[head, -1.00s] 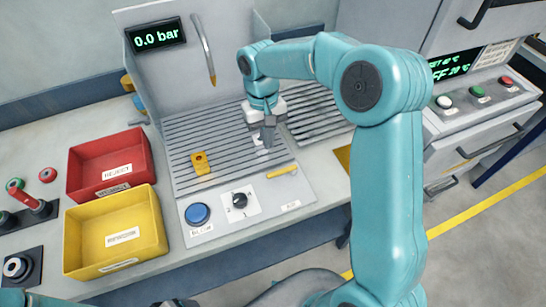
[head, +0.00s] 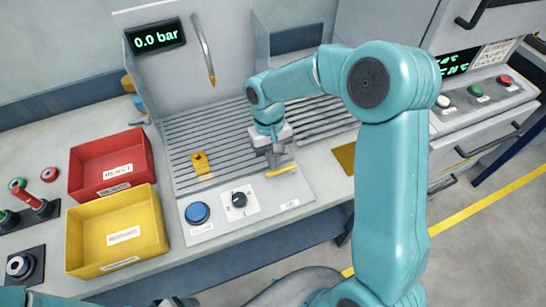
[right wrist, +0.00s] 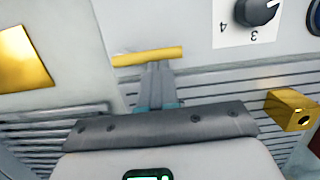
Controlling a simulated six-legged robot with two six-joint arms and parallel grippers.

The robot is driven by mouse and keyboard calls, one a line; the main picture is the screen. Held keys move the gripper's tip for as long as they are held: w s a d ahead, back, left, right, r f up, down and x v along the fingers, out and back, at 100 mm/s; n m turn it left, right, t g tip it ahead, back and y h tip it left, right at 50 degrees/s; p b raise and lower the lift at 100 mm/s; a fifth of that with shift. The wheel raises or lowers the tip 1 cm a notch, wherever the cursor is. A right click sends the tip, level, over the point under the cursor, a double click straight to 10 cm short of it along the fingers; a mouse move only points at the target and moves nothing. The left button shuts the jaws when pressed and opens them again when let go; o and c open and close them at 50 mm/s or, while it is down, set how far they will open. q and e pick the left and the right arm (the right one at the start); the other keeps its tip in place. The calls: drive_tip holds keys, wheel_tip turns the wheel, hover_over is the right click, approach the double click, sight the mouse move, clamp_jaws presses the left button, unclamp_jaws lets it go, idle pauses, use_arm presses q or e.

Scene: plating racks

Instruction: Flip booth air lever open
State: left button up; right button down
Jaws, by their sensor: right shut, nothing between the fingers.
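The yellow lever (head: 285,171) lies crosswise on the front panel of the booth, above a small white label. It also shows as a yellow bar in the right wrist view (right wrist: 150,56). My right gripper (head: 275,164) is shut and empty, pointing down right at the lever. In the right wrist view its fingertips (right wrist: 158,66) reach the bar's near edge and overlap it in the picture; I cannot tell whether they touch. The display (head: 156,37) reads 0.0 bar. Only a bit of my left arm shows at the bottom left edge; its gripper is not clear.
Left of the lever are a black dial (head: 239,199) and a blue button (head: 197,213). A small yellow block (head: 201,163) sits on the slatted grate (head: 222,146). A nozzle (head: 207,55) hangs above. Red (head: 75,176) and yellow (head: 72,240) bins stand at left.

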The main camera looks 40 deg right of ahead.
drive_tip(key=shift+s+a+n+b, duration=0.15)
drive_tip(key=shift+s+a+n, duration=0.1)
drive_tip(key=shift+n, duration=0.4)
drive_tip(key=shift+s+a+n+b, duration=0.15)
drive_tip(key=shift+s+n, duration=0.1)
drive_tip(key=shift+n, duration=0.4)
drive_tip(key=shift+s+a+n+h, duration=0.1)
drive_tip(key=shift+s+n+h, duration=0.35)
drive_tip(key=shift+n, duration=0.55)
drive_tip(key=shift+s+n+b, duration=0.35)
drive_tip(key=shift+n+b, duration=0.05)
drive_tip(key=shift+n, duration=0.4)
drive_tip(key=shift+s+n+h+b, duration=0.2)
drive_tip(key=shift+s+n, duration=0.2)
drive_tip(key=shift+n, duration=0.4)
drive_tip(key=shift+s+n+h+b, duration=0.15)
drive_tip(key=shift+s+n, duration=0.2)
drive_tip(key=shift+n, duration=0.45)
drive_tip(key=shift+s+d+n+t+h, duration=0.2)
drive_tip(key=shift+s+n, duration=0.2)
drive_tip(key=shift+n, duration=0.5)
drive_tip(key=shift+s+d+n+t+h, duration=0.1)
drive_tip(key=shift+s+n+t, duration=0.2)
drive_tip(key=shift+n, duration=0.6)
drive_tip(key=shift+s+d+n, duration=0.3)
drive_tip(key=shift+s+n, duration=0.05)
drive_tip(key=shift+n, duration=0.6)
drive_tip(key=shift+s+d+n, duration=0.25)
drive_tip(key=shift+s+n, duration=0.1)
drive_tip(key=shift+n, duration=0.6)
